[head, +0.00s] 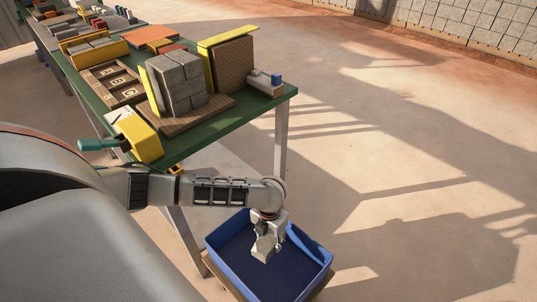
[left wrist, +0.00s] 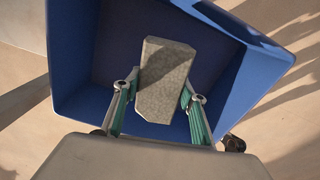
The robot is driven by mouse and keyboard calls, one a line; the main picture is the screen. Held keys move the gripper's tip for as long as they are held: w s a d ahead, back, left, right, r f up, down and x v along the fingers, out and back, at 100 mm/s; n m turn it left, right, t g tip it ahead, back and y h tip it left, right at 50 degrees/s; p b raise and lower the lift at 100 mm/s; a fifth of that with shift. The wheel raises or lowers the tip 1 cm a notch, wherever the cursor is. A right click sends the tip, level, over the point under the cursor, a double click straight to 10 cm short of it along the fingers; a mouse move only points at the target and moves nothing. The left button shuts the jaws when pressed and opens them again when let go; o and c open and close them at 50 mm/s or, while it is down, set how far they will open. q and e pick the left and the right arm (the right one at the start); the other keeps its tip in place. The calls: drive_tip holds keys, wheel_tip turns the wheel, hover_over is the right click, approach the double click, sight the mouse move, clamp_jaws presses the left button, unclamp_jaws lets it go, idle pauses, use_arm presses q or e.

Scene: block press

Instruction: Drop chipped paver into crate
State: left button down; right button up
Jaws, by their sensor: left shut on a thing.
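The paver is a grey speckled slab with cut-off corners. In the left wrist view the paver (left wrist: 166,80) is between the two green-padded fingers of my left gripper (left wrist: 158,103), which is shut on it. In the head view my left gripper (head: 265,243) points down over the blue crate (head: 313,277). The crate also fills the left wrist view behind the paver (left wrist: 75,95). The crate's inside looks empty in the part that shows. The paver is mostly hidden by the gripper in the head view. My right gripper is not in view.
A green table (head: 210,128) stands behind the crate. It bears a stack of grey blocks (head: 178,82) on a brown board, a yellow-edged brown panel (head: 232,65) and a yellow block (head: 138,135).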

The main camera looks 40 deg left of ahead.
use_arm(q)
drive_tip(key=c, duration=1.1)
unclamp_jaws()
drive_tip(key=shift+w+r, duration=0.1)
drive_tip(key=shift+r, duration=0.05)
wheel_tip(320, 180, up, 12)
drive_tip(key=shift+f, duration=0.1)
